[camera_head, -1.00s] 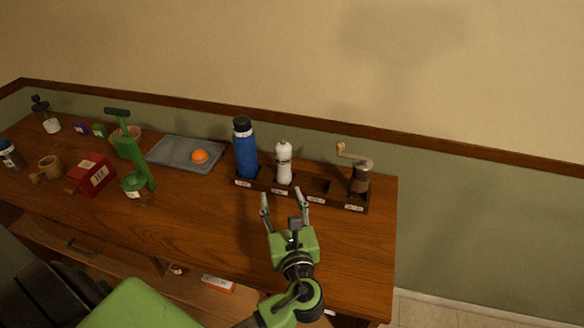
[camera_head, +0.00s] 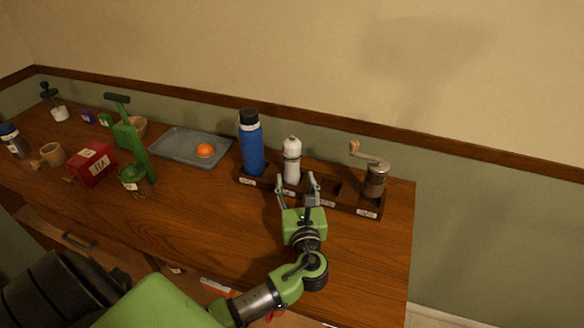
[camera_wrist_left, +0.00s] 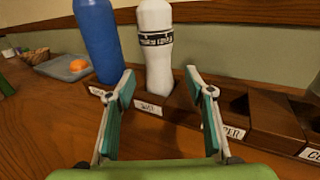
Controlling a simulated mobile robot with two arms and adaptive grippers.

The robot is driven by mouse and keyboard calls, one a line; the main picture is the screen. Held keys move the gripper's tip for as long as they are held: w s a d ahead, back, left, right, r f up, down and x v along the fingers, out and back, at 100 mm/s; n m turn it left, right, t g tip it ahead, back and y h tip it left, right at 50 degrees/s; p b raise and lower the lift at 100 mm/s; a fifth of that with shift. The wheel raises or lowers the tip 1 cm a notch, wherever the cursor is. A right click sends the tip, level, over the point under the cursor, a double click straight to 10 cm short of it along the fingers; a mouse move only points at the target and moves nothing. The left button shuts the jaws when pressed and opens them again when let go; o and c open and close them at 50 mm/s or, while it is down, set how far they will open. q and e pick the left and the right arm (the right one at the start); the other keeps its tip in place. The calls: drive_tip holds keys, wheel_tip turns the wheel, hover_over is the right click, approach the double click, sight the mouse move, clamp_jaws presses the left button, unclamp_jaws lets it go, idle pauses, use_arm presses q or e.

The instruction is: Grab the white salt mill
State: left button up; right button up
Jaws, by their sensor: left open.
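The white salt mill (camera_head: 292,160) stands upright in a compartment of the dark wooden rack (camera_head: 340,203), between the blue bottle and an empty compartment. My left gripper (camera_head: 298,183) is open just in front of the rack, its fingers pointing at the mill. In the left wrist view the mill (camera_wrist_left: 157,50) has a dark patterned band and stands beyond and between the open fingertips (camera_wrist_left: 160,82). The fingers do not touch it. The label below its compartment seems to read SALT. My right gripper is not in view.
A blue bottle (camera_head: 251,146) stands close left of the mill, and a grinder with a crank (camera_head: 375,180) is at the rack's right end. A grey tray with an orange (camera_head: 205,150) lies further left. A red tea box (camera_head: 92,164) and a green juicer press (camera_head: 130,140) stand beyond that.

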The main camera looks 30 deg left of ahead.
sight(293, 171)
use_arm(q)
drive_tip(key=shift+w+a, duration=0.45)
drive_tip(key=shift+w, duration=0.1)
drive_tip(key=p+x, duration=0.1)
drive_tip(key=x, duration=0.3)
drive_tip(key=shift+a+r, duration=0.2)
drive_tip(key=shift+a, duration=0.05)
drive_tip(key=shift+w+a+f, duration=0.15)
drive_tip(key=shift+w+a, duration=0.05)
drive_tip(key=shift+w, duration=0.1)
drive_tip(key=shift+c, duration=0.5)
clamp_jaws()
